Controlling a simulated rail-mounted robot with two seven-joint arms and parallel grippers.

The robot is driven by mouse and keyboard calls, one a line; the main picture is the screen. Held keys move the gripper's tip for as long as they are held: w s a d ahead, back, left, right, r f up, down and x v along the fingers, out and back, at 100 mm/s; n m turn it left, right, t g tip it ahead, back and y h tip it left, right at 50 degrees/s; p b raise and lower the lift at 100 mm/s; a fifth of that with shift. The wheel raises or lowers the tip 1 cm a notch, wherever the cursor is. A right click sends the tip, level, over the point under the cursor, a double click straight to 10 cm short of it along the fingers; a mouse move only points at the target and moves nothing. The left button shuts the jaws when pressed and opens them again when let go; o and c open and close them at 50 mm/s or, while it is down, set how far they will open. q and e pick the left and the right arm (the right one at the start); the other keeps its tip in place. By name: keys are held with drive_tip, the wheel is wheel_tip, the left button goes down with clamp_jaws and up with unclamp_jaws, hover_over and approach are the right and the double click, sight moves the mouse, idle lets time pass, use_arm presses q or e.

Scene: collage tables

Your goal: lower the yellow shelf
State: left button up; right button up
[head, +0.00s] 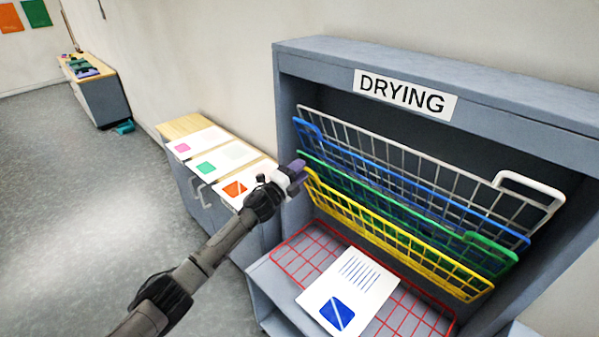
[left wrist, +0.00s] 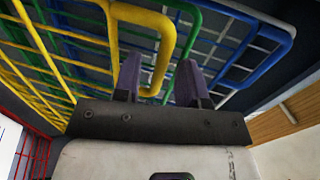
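The yellow shelf (head: 390,237) is a wire rack hinged in the grey drying cabinet. It is tilted up, the lowest of several raised racks. Its handle is a yellow loop (left wrist: 172,40) in the left wrist view. My left gripper (head: 294,175) is at the left end of the raised racks in the head view. Its two purple fingers (left wrist: 160,82) stand apart, and part of the yellow loop shows in the gap between them. It does not look clamped. The contact point is hidden in the head view. My right gripper is not in view.
Green (head: 420,220), blue (head: 440,201) and white (head: 420,165) racks are raised just above. A red rack (head: 305,252) lies flat below, with a print (head: 348,290) on it. A side cabinet (head: 185,127) with prints stands left. Floor at left is clear.

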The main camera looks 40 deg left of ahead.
use_arm(q)
clamp_jaws()
idle(0.3)
idle(0.3)
